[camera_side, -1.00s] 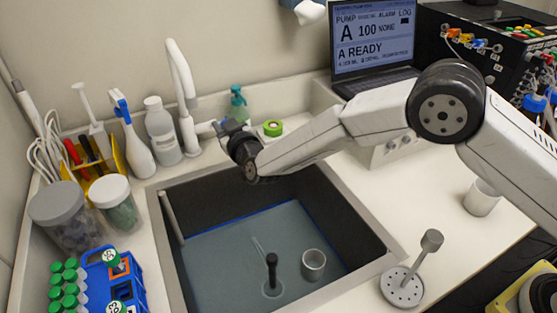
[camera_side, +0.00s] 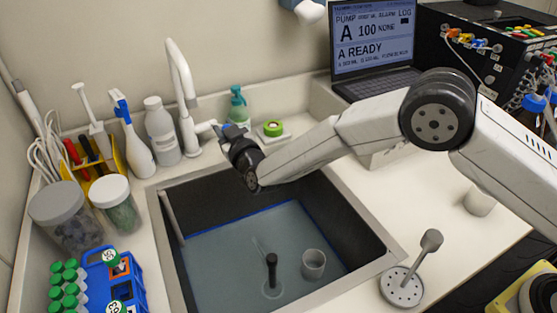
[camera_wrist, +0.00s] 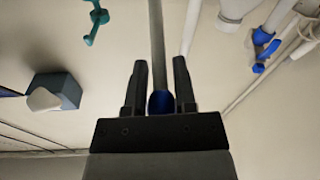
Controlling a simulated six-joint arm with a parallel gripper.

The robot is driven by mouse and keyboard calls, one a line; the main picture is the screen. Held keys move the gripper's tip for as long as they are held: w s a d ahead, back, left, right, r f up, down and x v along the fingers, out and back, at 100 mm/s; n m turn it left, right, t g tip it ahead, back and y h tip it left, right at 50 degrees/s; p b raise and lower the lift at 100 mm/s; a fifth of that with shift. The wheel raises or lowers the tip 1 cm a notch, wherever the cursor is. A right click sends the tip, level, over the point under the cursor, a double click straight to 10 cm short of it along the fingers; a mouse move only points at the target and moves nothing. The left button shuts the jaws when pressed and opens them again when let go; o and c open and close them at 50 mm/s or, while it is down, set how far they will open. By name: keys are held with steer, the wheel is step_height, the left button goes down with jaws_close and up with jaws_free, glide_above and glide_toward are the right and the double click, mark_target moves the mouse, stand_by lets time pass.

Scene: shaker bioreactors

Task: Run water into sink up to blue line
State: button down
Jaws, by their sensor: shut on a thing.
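The white tap (camera_side: 181,85) stands behind the sink (camera_side: 392,255), its spout curving over the back rim. My gripper (camera_side: 224,132) is at the side of the tap, shut on its handle. In the wrist view my gripper (camera_wrist: 160,85) has the blue-tipped tap handle (camera_wrist: 160,102) between its two black fingers. Bluish water (camera_side: 215,265) covers the sink floor. The blue line (camera_side: 243,218) shows along the back and side walls, close to the water's edge; the exact gap is hard to tell. I cannot make out a running stream.
A black-topped plug (camera_side: 271,268) and a grey cup (camera_side: 313,264) stand in the sink. A white bottle (camera_side: 162,130), a teal pump bottle (camera_side: 238,105) and green tape (camera_side: 272,128) stand near the tap. A drain strainer (camera_side: 402,287) sits on the right counter.

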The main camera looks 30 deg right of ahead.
steer(key=shift+s+a+f+n+t+y, duration=0.1)
steer(key=shift+s+f+t, duration=0.2)
steer(key=shift+f+t, duration=0.35)
steer(key=shift+s+d+f+n+t+y, duration=0.1)
steer(key=shift+s+f+t, duration=0.25)
steer(key=shift+f, duration=0.45)
steer(key=shift+s+a+f+n+t+y, duration=0.1)
steer(key=shift+s+f+t, duration=0.15)
steer(key=shift+f+t, duration=0.45)
steer(key=c, duration=0.8)
jaws_free()
steer(key=shift+c, duration=0.2)
steer(key=shift+o, duration=1.1)
steer(key=shift+s+f, duration=0.1)
steer(key=v, duration=0.7)
steer(key=shift+s, duration=0.3)
